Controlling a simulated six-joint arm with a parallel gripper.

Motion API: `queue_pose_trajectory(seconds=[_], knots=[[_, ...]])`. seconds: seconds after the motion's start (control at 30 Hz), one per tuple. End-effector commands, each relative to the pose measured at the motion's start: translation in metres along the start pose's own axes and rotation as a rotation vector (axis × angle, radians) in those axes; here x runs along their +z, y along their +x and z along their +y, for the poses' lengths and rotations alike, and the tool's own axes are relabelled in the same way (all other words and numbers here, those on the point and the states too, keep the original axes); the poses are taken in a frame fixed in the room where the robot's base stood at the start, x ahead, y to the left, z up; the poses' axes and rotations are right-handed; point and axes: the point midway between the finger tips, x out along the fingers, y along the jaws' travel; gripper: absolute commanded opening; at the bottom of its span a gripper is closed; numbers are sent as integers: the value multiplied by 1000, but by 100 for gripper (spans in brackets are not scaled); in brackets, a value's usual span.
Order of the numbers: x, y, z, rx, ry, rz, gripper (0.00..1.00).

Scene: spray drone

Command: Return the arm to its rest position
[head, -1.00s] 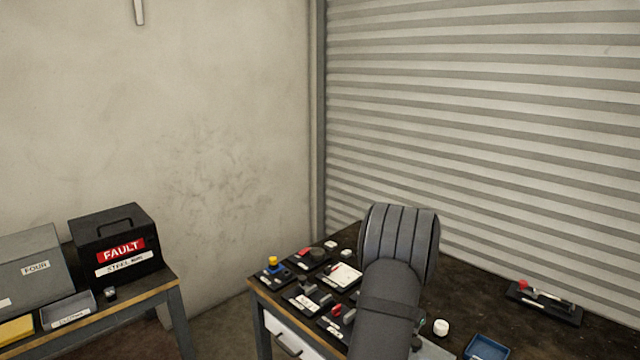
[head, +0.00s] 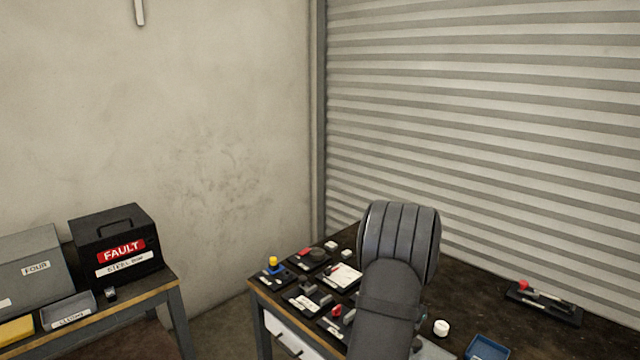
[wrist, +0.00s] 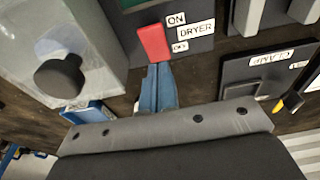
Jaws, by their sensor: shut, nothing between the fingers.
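My arm (head: 392,290) rises in front of the dark bench in the head view, its thick grey joint at the top. It hides part of the bench. My gripper (wrist: 158,68) shows in the wrist view with its blue-grey fingers together and nothing between them. A red lever or tab (wrist: 153,43) appears just past the fingertips, beside a dark panel (wrist: 196,62) labelled ON, DRYER and OFF. Whether the fingers touch the red part cannot be told. The gripper is hidden in the head view.
Several small switch panels (head: 303,303) crowd the bench's left part. A white cap (head: 441,327), a blue tray (head: 487,348) and a dark tool holder (head: 543,302) lie to the right. A FAULT box (head: 115,240) stands on the left table. A shutter (head: 480,130) rises behind.

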Motion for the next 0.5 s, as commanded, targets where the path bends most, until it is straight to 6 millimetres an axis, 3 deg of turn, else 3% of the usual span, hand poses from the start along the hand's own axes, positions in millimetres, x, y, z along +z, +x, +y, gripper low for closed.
queue_pose_trajectory(seconds=[0.3, 0.5], knots=[[-11, -66, 0, -2, 0, 4, 0], [-7, -63, 0, 2, 158, -16, 0]])
